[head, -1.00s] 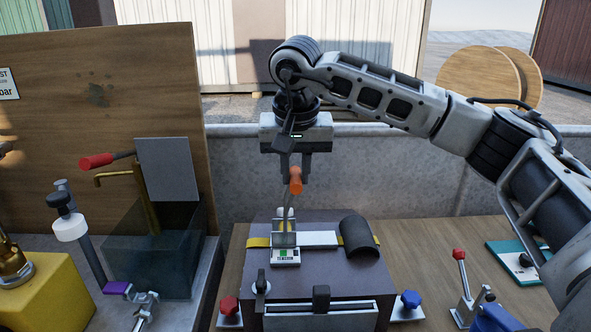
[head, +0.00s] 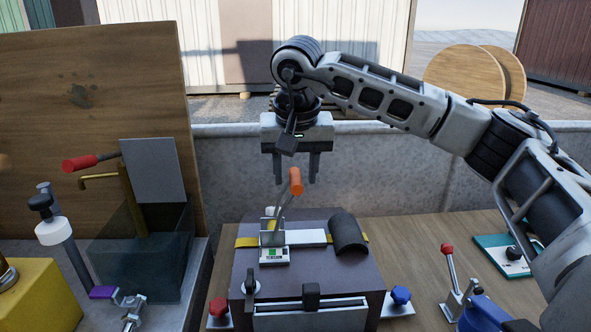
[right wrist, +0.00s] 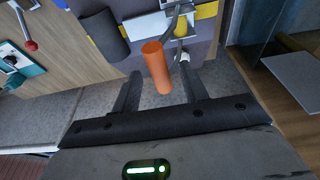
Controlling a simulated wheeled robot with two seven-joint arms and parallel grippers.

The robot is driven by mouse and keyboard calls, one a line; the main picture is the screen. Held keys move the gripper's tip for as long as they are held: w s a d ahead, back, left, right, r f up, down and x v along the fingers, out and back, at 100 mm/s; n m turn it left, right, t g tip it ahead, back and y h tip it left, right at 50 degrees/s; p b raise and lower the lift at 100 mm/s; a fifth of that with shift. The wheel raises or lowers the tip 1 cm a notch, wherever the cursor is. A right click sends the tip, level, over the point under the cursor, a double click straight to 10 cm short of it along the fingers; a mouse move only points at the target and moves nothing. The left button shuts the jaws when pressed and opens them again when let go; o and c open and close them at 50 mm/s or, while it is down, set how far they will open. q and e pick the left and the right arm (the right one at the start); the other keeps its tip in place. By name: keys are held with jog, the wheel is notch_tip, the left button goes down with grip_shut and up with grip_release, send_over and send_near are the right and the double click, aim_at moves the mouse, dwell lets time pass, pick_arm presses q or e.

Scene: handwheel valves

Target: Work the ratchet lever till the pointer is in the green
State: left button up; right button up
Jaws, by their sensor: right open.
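The ratchet lever's orange handle (head: 296,181) leans up and to the right from its metal ratchet (head: 272,232) on the dark box. A yellow strap (head: 246,242) runs across the box at the ratchet. The tension gauge (head: 274,255) sits in front, with a green patch; its pointer is too small to read. My right gripper (head: 295,183) points down at the handle with its fingers apart. In the right wrist view, the orange handle (right wrist: 157,68) shows between the two open fingers, with gaps on both sides. My left gripper is out of view.
A black curved cover (head: 348,233) lies on the box, right of the ratchet. A red knob (head: 218,307) and a blue knob (head: 401,295) flank the box. A red-tipped lever (head: 447,249) stands to the right. A wooden board (head: 100,100) rises at the left.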

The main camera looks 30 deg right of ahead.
notch_tip(320, 180, up, 3)
jog(key=shift+r+p, duration=0.2)
jog(key=shift+p, duration=0.95)
jog(key=shift+r+p, duration=0.7)
jog(key=shift+r, duration=0.1)
jog(key=shift+r+p, duration=0.65)
jog(key=shift+r, duration=0.3)
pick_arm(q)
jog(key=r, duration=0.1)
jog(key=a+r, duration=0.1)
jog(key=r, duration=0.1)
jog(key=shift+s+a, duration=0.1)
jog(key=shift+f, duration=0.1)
pick_arm(e)
jog(key=shift+r, duration=0.1)
